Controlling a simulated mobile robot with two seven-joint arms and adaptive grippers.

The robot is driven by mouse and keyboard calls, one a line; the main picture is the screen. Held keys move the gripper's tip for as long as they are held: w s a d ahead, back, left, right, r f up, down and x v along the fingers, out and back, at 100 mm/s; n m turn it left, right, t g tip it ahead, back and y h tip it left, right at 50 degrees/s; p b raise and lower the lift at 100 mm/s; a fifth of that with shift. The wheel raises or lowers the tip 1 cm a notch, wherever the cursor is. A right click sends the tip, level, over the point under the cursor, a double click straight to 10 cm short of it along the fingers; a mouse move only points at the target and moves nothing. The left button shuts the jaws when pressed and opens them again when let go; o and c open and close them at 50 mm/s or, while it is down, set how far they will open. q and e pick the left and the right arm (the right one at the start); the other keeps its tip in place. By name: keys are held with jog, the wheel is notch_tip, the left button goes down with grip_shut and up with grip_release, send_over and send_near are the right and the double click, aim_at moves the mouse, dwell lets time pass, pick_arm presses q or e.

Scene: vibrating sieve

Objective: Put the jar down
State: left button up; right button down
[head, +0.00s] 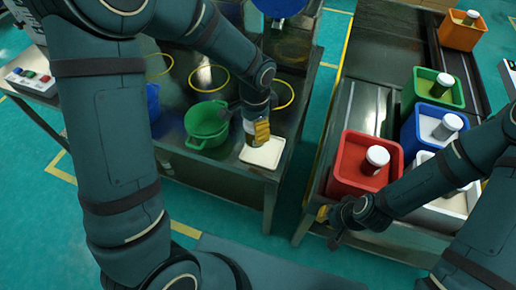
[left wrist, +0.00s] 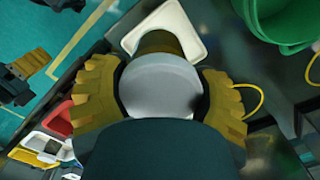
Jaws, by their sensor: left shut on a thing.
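My left gripper (head: 259,131) is shut on a jar, its yellow fingers on either side of it. In the left wrist view the jar's round grey lid (left wrist: 160,88) faces the camera, and a brownish part of the jar shows beyond it. In the head view the gripper mostly hides the jar. The jar is at a small white tray (head: 262,155) on the dark table; the tray also shows in the left wrist view (left wrist: 190,32). I cannot tell whether the jar touches the tray. My right gripper (head: 330,220) is beside the right bench, its opening unclear.
A green pot (head: 207,125) stands left of the tray, close to my left gripper. Yellow rings (head: 209,79) mark the tabletop. On the right bench stand red (head: 347,180), blue (head: 408,143), green (head: 409,97) and orange (head: 461,38) bins with white-lidded jars.

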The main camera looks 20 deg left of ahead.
pick_arm(q)
jog(key=m, duration=0.1)
jog(key=w+m, duration=0.1)
jog(key=m, duration=0.3)
jog(key=shift+w+d+r, duration=0.2)
jog(key=shift+d, duration=0.05)
jog(key=w+m, duration=0.2)
jog(key=m, duration=0.4)
jog(key=b, duration=0.2)
send_over(263, 150)
notch_tip(263, 150, down, 9)
jog(key=shift+f, duration=0.1)
jog(key=shift+s+f, duration=0.1)
jog(key=o, duration=1.3)
jog(key=shift+c, duration=0.2)
